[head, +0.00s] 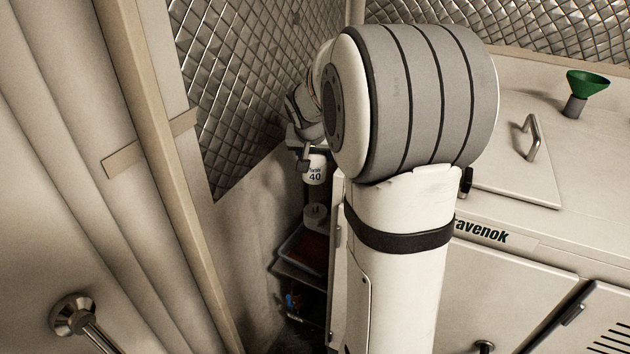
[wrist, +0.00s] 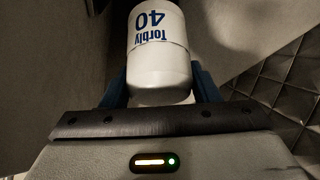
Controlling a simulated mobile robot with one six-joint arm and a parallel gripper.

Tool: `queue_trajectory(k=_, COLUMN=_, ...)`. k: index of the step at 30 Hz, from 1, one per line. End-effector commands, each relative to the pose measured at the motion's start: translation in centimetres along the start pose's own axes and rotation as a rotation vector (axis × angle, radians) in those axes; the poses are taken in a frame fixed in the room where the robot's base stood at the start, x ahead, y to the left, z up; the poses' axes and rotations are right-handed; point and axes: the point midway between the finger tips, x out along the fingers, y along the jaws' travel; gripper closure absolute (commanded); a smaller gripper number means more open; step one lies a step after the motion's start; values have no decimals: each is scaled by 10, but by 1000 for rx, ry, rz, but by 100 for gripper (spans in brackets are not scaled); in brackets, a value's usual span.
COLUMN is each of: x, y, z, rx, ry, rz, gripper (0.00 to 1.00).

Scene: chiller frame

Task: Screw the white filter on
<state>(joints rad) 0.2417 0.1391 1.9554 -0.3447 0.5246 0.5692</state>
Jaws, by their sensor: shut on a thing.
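The white filter (head: 315,171) is a small canister marked "40" in blue, seen in the head view left of my arm. My gripper (head: 308,150) is shut on it from above and behind. In the wrist view the filter (wrist: 158,55) reads "Torbly 40" upside down and sits between the blue fingers of my gripper (wrist: 160,85). In the head view a pale round fitting (head: 315,216) shows below the filter, apart from it. I cannot tell whether that is the filter's mount.
A dark shelf with a reddish tray (head: 304,250) lies low in the narrow gap between the left wall and the white cabinet (head: 490,290). A green funnel (head: 586,84) and a lid handle (head: 533,138) are on the cabinet top. Quilted metal panels line the back.

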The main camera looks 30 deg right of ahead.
Motion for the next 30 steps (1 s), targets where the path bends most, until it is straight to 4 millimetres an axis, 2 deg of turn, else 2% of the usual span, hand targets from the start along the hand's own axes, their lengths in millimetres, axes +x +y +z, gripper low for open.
queue_trajectory(k=1, x=14, y=1, z=8, rx=2, ry=2, rz=1, gripper=74)
queue_trajectory(k=4, x=20, y=3, z=12, rx=5, ry=2, rz=3, gripper=74)
queue_trajectory(k=24, x=22, y=6, z=13, rx=14, ry=3, rz=5, gripper=74)
queue_trajectory(k=30, x=37, y=6, z=22, rx=14, ry=2, rz=6, gripper=74)
